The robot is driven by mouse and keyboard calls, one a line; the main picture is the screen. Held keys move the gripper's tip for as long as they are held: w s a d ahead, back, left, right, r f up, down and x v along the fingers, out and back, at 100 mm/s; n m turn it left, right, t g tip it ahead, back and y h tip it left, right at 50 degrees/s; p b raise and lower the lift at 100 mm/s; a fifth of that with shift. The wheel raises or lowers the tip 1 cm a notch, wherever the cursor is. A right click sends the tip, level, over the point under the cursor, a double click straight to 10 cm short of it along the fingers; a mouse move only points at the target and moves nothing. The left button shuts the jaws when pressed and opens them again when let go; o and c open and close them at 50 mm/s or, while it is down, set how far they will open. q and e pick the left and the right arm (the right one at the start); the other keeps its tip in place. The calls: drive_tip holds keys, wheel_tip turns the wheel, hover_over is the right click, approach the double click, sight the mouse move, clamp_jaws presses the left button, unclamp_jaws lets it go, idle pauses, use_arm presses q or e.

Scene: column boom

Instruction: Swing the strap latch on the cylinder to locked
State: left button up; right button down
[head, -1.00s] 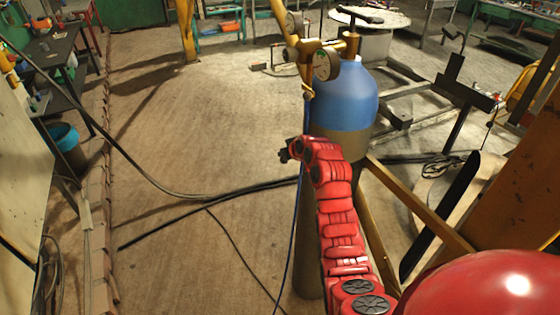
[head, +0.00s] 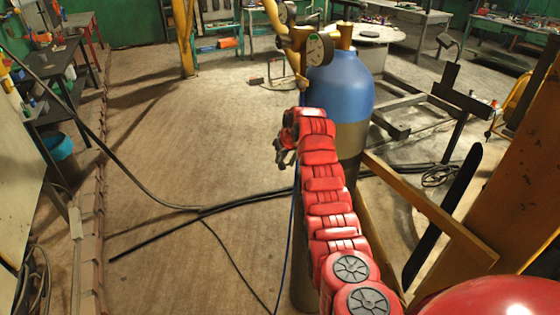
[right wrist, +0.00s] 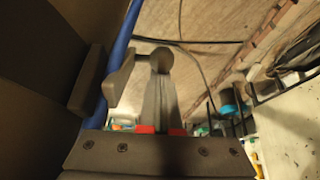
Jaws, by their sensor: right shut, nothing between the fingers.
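The gas cylinder (head: 340,88) stands upright right of the middle in the head view, blue above and grey-brown below. My right gripper (head: 281,156) is at its left side, at the end of my red arm, small and dark there. In the right wrist view the fingers (right wrist: 160,80) look closed together and hold nothing. Beside them a grey lever-like part (right wrist: 118,80), probably the strap latch, sits close to the dark curved surface on the left. A round end lies near the fingertips; I cannot tell whether they touch. The latch is not clear in the head view. My left gripper is out of view.
A pressure gauge (head: 318,49) and yellow valve parts sit at the cylinder top. A blue hose (right wrist: 118,55) runs close beside the lever. Black cables (head: 195,212) cross the floor at left. A yellow beam (head: 430,210) stands right of the cylinder. Open floor lies left.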

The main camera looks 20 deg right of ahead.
sight(284, 168)
drive_tip(key=shift+s+f+g+b, duration=0.1)
drive_tip(key=shift+f+g+b, duration=0.05)
drive_tip(key=shift+g+b, duration=0.3)
idle(0.4)
idle(0.4)
drive_tip(key=b+v, duration=0.2)
drive_tip(key=shift+s+r, duration=0.1)
drive_tip(key=shift+r, duration=0.15)
drive_tip(key=shift+s+d+b, duration=0.1)
drive_tip(key=shift+s+b, duration=0.45)
drive_tip(key=shift+s, duration=0.85)
drive_tip(key=shift+s+r, duration=0.15)
drive_tip(key=shift+s, duration=0.2)
drive_tip(key=s+p, duration=0.2)
drive_tip(key=s, duration=0.6)
drive_tip(key=shift+s, duration=0.4)
